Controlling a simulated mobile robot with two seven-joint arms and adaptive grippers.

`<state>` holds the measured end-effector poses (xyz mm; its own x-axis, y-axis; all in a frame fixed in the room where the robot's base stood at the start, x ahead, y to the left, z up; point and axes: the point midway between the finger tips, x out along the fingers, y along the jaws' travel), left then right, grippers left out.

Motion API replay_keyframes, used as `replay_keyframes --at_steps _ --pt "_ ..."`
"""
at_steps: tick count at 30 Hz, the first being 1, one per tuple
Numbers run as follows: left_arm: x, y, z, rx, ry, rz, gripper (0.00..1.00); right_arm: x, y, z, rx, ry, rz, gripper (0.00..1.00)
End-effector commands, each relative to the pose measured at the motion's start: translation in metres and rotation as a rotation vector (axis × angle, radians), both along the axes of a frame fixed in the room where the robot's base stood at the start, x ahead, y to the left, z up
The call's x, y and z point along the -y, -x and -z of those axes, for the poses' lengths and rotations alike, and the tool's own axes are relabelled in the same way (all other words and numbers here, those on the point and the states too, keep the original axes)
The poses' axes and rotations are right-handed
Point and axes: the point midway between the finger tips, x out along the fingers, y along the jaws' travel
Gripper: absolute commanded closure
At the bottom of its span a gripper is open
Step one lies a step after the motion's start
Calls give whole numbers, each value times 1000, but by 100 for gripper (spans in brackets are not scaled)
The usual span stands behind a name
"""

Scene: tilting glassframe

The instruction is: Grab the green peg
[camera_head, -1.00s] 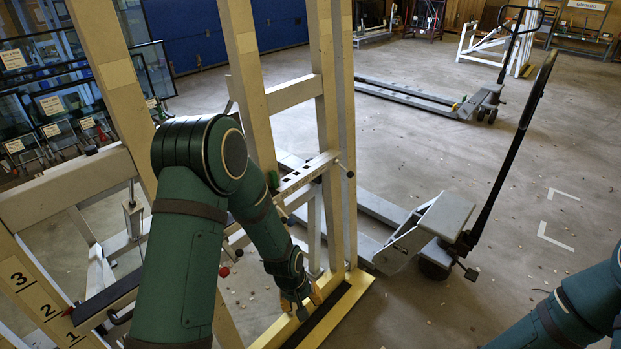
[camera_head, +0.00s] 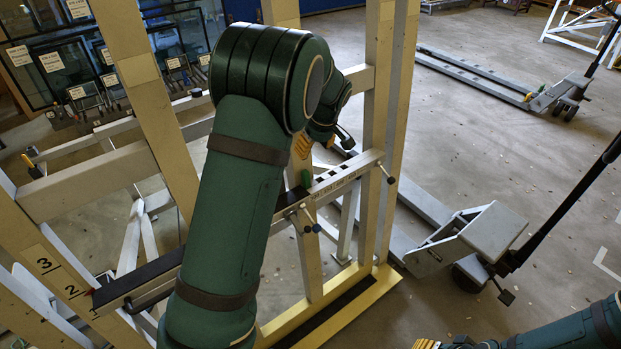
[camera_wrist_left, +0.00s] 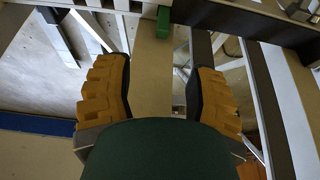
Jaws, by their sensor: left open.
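The small green peg (camera_head: 306,178) is on the perforated grey crossbar (camera_head: 342,177) of the cream frame in the head view. It also shows as a green block at the top of the left wrist view (camera_wrist_left: 163,22). My left gripper (camera_head: 301,149) is just above the peg in the head view, partly hidden behind my forearm. In the left wrist view its orange-padded fingers (camera_wrist_left: 160,92) are wide apart with nothing held between them; the peg is ahead of them, apart from the pads. My right gripper (camera_head: 426,344) barely shows at the bottom edge.
Cream uprights (camera_head: 378,130) stand close around my left gripper. A handled pin (camera_head: 308,222) sticks out of the crossbar near the peg. Glass panes (camera_head: 50,70) stand at the back left.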

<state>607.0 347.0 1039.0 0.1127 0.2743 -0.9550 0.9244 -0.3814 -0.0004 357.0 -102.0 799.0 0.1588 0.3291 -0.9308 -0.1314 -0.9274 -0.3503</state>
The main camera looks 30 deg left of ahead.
Motion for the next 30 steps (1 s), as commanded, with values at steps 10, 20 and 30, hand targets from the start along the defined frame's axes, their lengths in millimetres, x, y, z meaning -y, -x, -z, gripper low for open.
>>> replay_keyframes --at_steps 10,20,30 --pt "-17 -6 59 -2 0 -1 45 0 3 8 -6 -2 -4 53" --pt "-21 -8 79 -2 0 1 45 -1 3 11 -8 -2 -6 53" --pt "-31 -11 117 -1 1 1 45 -1 5 16 -12 -3 -10 53"
